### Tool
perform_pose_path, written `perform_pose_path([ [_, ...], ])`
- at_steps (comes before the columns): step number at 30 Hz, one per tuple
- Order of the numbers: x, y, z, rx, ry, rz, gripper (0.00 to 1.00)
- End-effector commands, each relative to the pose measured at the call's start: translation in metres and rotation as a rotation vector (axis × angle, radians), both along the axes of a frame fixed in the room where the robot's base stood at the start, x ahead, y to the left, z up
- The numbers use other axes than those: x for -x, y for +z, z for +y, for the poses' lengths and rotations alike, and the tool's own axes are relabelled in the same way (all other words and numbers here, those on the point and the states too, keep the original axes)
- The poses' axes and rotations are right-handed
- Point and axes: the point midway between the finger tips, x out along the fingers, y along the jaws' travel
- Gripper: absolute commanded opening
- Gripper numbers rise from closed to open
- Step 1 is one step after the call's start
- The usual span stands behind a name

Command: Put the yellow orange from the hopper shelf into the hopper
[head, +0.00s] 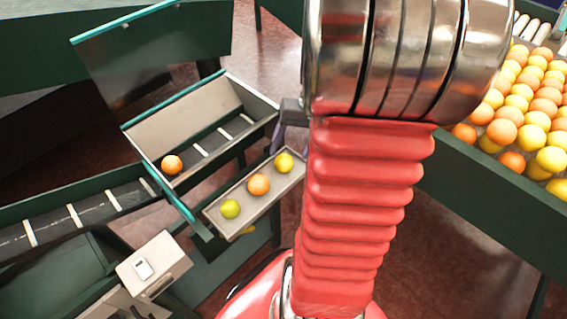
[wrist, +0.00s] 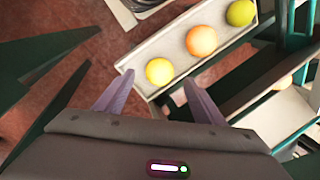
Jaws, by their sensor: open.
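The yellow orange (head: 284,162) lies at the upper right end of the hopper shelf (head: 213,218). An orange-coloured orange (head: 258,184) and a green one (head: 230,208) lie on the same shelf. In the wrist view the yellow orange (wrist: 159,72) lies just beyond my gripper (wrist: 155,88), whose two purple fingers are open and empty, apart from the fruit. The hopper (head: 175,125) is the pale sloped bin beside the shelf, with one orange fruit (head: 172,165) at its lower left. My arm hides most of the gripper in the head view.
A green-walled bin of many oranges (head: 480,180) stands at the right. A dark conveyor (head: 90,210) with white slats runs at the left. A raised transparent panel (head: 150,55) stands behind the hopper. A small box with a white device (head: 143,268) is at the lower left.

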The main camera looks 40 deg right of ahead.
Motion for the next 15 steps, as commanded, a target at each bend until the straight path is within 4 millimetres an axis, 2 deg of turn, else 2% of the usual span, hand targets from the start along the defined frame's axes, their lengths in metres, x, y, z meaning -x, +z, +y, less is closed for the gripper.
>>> perform_pose_path([
  [5,-0.001,-0.006,0.001,-0.001,0.000,0.001,0.63],
  [15,-0.010,-0.045,0.008,-0.002,0.000,0.001,0.63],
])
